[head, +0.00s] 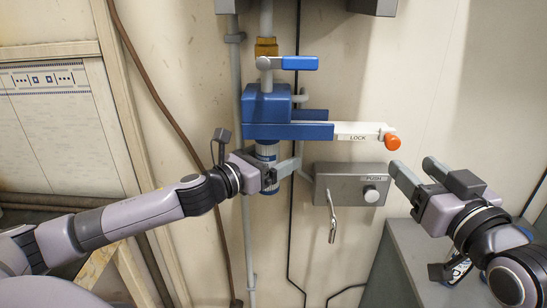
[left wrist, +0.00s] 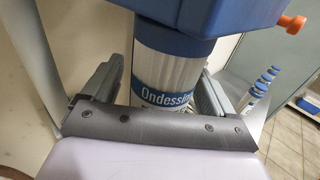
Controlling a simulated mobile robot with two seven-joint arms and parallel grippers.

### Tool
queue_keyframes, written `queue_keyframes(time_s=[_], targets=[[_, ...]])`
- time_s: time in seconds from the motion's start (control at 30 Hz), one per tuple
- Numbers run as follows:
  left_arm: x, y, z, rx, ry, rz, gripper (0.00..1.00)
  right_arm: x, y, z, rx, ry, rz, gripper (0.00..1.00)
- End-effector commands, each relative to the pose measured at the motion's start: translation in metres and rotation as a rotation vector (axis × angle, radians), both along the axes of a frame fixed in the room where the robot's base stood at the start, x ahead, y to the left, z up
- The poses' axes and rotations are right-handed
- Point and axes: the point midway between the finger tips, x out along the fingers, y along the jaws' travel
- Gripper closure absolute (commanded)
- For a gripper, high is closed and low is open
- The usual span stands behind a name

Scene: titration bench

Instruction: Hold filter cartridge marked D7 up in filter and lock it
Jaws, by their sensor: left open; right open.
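The blue filter head (head: 268,104) is mounted on a pipe on the wall. A white cartridge (head: 266,152) with a blue lower end stands upright directly beneath it; in the left wrist view it (left wrist: 170,62) reads "Ondessin", its top meeting the blue housing. No D7 mark is legible. My left gripper (head: 279,173) is open around the cartridge, one finger on each side; contact is unclear. The white LOCK lever (head: 350,128) with its orange knob (head: 392,141) points right from the head. My right gripper (head: 413,168) is open and empty, just below and right of the knob.
A grey wall box (head: 345,188) marked PUSH, with a round button and a hanging metal handle, sits below the lever. A blue-handled valve (head: 291,63) is above the head. A grey cabinet (head: 400,255) stands at lower right. Pipes and cables run down the wall.

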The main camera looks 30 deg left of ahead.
Motion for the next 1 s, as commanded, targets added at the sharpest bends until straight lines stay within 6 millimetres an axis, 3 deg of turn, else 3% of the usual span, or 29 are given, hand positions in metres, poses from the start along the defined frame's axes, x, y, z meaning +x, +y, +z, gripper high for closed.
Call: queue_keyframes(time_s=[0.23,0.7,1.0], targets=[[-0.006,0.002,-0.003,0.001,0.004,0.001,0.13,0.000,0.000,-0.004,0.000,0.000,0.000,0.45],[-0.049,0.011,-0.004,0.003,0.003,-0.002,0.13,0.000,0.000,-0.024,0.001,-0.001,0.000,0.45],[-0.064,0.016,-0.002,0.001,0.003,0.002,0.13,0.000,0.000,-0.029,0.000,0.000,0.000,0.45]])
